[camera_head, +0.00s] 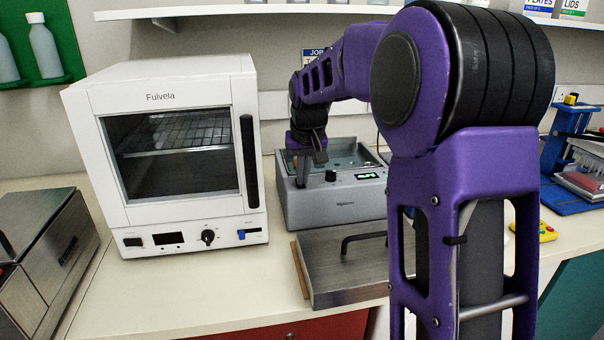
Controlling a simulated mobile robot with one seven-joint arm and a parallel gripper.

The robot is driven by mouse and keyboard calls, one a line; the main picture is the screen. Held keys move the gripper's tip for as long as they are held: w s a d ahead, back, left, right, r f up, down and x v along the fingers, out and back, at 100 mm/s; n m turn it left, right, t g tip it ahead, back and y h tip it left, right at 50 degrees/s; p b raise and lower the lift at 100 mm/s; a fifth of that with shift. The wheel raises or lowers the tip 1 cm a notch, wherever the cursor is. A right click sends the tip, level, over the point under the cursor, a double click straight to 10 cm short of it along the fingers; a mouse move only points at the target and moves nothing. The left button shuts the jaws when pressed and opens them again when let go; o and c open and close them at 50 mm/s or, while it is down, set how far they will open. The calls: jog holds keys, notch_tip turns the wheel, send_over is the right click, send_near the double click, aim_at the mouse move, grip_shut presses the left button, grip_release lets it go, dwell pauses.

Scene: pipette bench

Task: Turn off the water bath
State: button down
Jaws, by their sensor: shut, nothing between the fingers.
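The water bath (340,207) is a grey box with an open basin on the bench, right of the white oven. Its front has a small lit green display (367,176) and a black knob (331,176). My gripper (303,182) points down at the bath's left part, its fingers shut and empty, just left of the knob. Whether the fingertips touch the bath cannot be told. My purple arm hides the bath's right end. A steel lid (325,281) with a dark handle lies in front of the bath.
The white oven (160,97) stands close on the left, with a steel box (42,260) beyond it. A blue stand (567,135) and a yellow item (547,232) are on the right. A shelf (230,11) runs above. Bare bench shows before the oven.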

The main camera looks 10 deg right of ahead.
jog(key=shift+f, duration=0.15)
jog(key=p+v, duration=0.2)
jog(key=w+p+v, duration=0.1)
jog(key=v, duration=0.1)
jog(key=shift+r+p, duration=0.3)
jog(key=shift+p, duration=0.05)
jog(key=v, duration=1)
jog(key=shift+p, duration=0.3)
jog(key=shift+w+a+r+p, duration=0.15)
jog(key=shift+w+a+p, duration=0.05)
jog(key=shift+w+p, duration=0.35)
jog(key=b+x, duration=0.1)
jog(key=x, duration=1.1)
jog(key=shift+s+f, duration=0.1)
jog(key=shift+f, duration=0.95)
